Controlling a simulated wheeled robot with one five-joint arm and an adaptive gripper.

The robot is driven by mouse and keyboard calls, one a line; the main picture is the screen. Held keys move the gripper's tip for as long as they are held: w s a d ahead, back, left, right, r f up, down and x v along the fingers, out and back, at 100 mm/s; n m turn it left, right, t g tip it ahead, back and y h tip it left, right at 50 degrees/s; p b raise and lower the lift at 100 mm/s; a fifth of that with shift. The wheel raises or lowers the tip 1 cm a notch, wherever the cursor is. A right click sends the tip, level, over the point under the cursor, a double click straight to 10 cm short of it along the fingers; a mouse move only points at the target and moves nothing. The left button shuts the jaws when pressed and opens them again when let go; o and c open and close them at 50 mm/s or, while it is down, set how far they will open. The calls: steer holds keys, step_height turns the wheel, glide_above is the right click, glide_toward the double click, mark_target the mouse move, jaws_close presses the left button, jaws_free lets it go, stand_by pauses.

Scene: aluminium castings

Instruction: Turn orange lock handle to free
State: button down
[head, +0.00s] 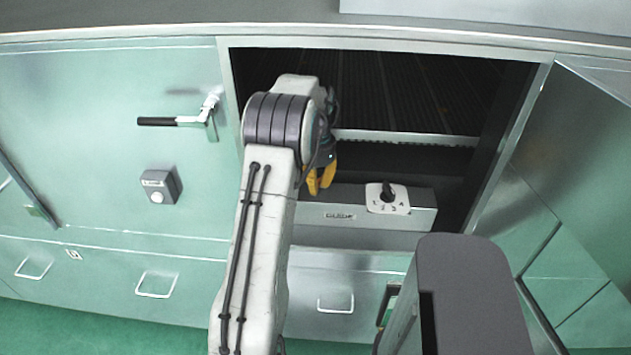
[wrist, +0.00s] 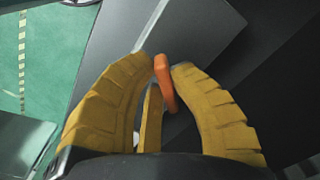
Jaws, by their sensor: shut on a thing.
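The orange lock handle (wrist: 164,84) shows in the wrist view as a short orange bar between my fingertips. My gripper (wrist: 163,68) has yellow ribbed fingers, and their tips are closed on the handle. The handle stands against a grey metal surface. In the head view my gripper (head: 321,180) hangs at the left part of the open cabinet, just above the grey box ledge. There the handle is hidden behind my gripper and arm.
A dial switch (head: 388,198) with numbers sits on the grey box (head: 425,218) to the right of my gripper. A black-handled lever (head: 180,121) and a small button box (head: 159,187) are on the green panel at left. An open door (head: 585,150) stands at right.

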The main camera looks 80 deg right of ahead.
steer(key=n, duration=0.4)
steer(key=shift+s+n, duration=0.2)
steer(key=shift+n, duration=0.1)
steer(key=shift+s+f+n+p, duration=0.15)
steer(key=shift+n+p, duration=0.3)
steer(key=shift+n, duration=1.35)
steer(key=c, duration=1.1)
jaws_free()
steer(key=shift+r, duration=3.85)
steer(key=shift+a, duration=0.1)
